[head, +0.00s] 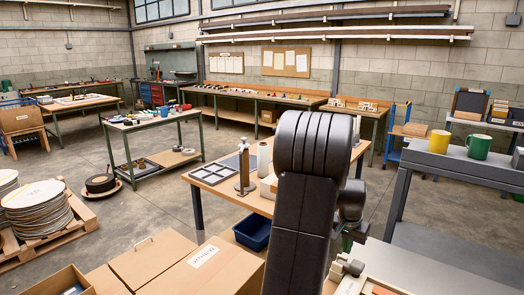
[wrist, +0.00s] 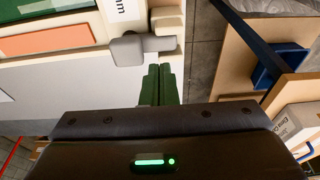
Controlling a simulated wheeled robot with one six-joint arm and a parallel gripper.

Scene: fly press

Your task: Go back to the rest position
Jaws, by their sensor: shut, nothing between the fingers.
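My gripper (wrist: 160,84) shows in the wrist view with its two green fingers together and nothing between them. Just beyond the fingertips is a grey rounded handle-like part (wrist: 129,48) on a pale wooden frame (wrist: 88,55). I cannot tell from this view whether the fingers touch it. In the head view my dark arm rises in the middle and hides most of my gripper. A grey fitting on a pale frame (head: 348,285) shows low beside the arm.
A wooden table (head: 262,203) with a divided tray (head: 225,172) stands behind my arm. A grey bench (head: 490,165) with a yellow mug (head: 439,141) and a green mug (head: 478,146) is at right. Cardboard boxes (head: 205,272) fill the front left. Open floor (head: 130,215) lies at left.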

